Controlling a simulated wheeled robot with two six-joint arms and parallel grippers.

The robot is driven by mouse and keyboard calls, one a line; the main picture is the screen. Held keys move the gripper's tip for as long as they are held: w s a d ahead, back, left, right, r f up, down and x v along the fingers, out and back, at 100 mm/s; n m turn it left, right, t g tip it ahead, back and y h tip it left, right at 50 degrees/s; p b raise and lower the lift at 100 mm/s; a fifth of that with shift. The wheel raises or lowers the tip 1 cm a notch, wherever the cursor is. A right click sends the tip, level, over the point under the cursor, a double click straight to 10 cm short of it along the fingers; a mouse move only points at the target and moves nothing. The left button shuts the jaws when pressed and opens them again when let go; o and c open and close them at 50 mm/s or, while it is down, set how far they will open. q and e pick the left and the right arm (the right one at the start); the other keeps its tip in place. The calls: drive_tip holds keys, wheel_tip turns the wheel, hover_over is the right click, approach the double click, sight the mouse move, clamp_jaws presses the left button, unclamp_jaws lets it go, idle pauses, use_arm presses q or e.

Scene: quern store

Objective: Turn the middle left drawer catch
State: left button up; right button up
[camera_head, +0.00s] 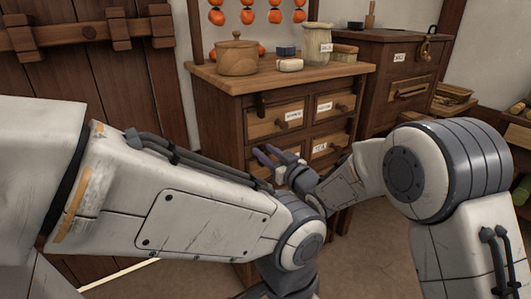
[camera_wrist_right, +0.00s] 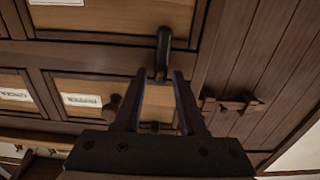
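The wooden drawer chest (camera_head: 227,103) stands ahead of me. My right gripper (camera_head: 262,156) is at its left drawer column and hides much of the middle left drawer there. In the right wrist view, which looks turned over, the dark catch (camera_wrist_right: 164,45) stands upright, partly over the middle left drawer's front (camera_wrist_right: 125,18). My right gripper (camera_wrist_right: 164,76) is open there, one fingertip on each side of the catch's near end. I cannot tell whether they touch it. My left forearm crosses the head view; its gripper is out of sight.
A lidded wooden pot (camera_head: 237,58), a small dark block (camera_head: 286,51), a pale block (camera_head: 290,65) and a labelled jar (camera_head: 317,44) stand on the chest. A darker cabinet (camera_head: 376,55) stands to the right. The upper left drawer's knob (camera_wrist_right: 113,105) is close to my right gripper.

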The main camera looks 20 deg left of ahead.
clamp_jaws()
drive_tip(key=shift+n, duration=0.3)
drive_tip(key=n+b, duration=0.2)
drive_tip(key=n, duration=0.1)
drive_tip(key=shift+f, duration=0.2)
drive_tip(key=shift+s+a+f+n+b, duration=0.1)
drive_tip(key=shift+f+n+b, duration=0.05)
drive_tip(key=shift+n+b, duration=3.15)
drive_tip(key=shift+s+f+n+b, duration=0.1)
drive_tip(key=shift+f+n+b, duration=0.05)
drive_tip(key=shift+n+b, duration=3.1)
drive_tip(key=shift+n+p, duration=0.5)
drive_tip(key=shift+n, duration=0.15)
